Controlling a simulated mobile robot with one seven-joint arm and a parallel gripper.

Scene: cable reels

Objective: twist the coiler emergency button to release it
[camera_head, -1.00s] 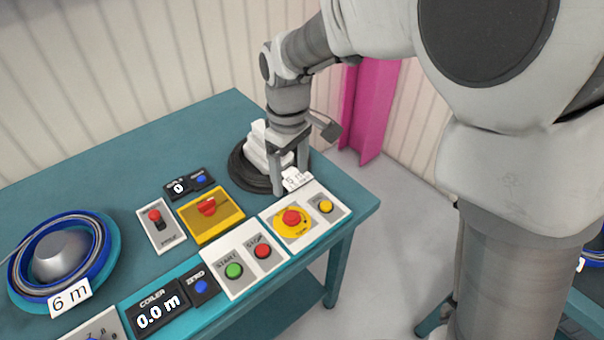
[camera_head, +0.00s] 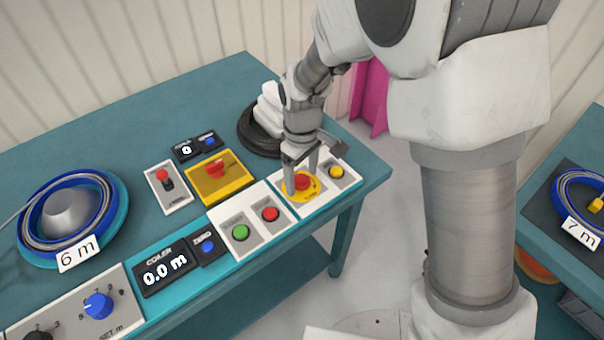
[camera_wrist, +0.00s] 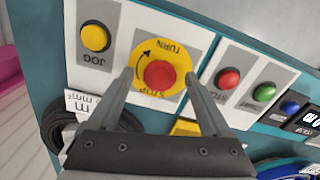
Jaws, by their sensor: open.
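The coiler emergency button (camera_head: 303,181) is a red mushroom knob on a yellow disc, on a white panel at the table's right end. In the wrist view the red knob (camera_wrist: 159,75) sits on its yellow disc, marked TURN and STOP with a curved arrow. My gripper (camera_head: 301,184) is open and empty, pointing down over the button. In the wrist view its fingers (camera_wrist: 155,80) appear on the left and right of the knob, with gaps on both sides. I cannot tell how far the fingertips are above the panel.
The yellow JOG button (camera_head: 336,172) and the red stop (camera_head: 270,214) and green start (camera_head: 240,232) buttons flank it closely. A yellow box with a red switch (camera_head: 214,173) stands behind. A black coil (camera_head: 258,133) lies behind my gripper. A reel marked 6 m (camera_head: 68,212) is at left.

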